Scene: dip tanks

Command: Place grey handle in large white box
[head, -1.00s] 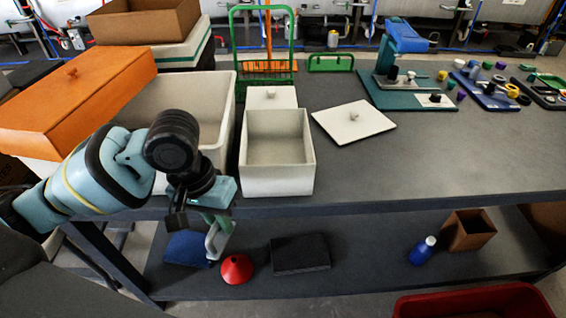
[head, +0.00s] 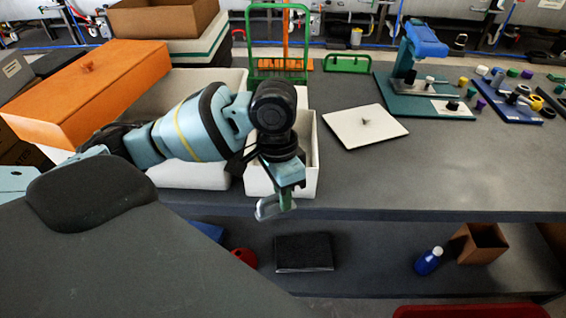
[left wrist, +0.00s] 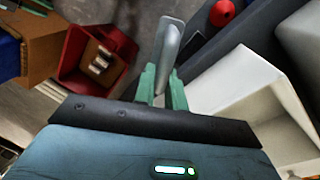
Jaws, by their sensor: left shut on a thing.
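My left gripper (head: 287,193) is shut on the grey handle (head: 272,207), which hangs below the fingers in front of the table edge. In the left wrist view the gripper (left wrist: 162,92) holds the handle (left wrist: 169,45) between green fingers, its long part pointing away. The open white box (head: 306,186) stands at the table's front edge, partly hidden behind my left wrist. A larger white tub (head: 192,176) stands to its left, mostly covered by my arm. A white box wall (left wrist: 235,82) shows right of the gripper in the left wrist view. My right gripper is out of view.
A white lid (head: 362,128) lies right of the open box. An orange lid (head: 80,95) is at the left by the tub. A green rack (head: 280,60) stands behind. A blue-green press (head: 420,95) stands farther right. The table's right front is clear.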

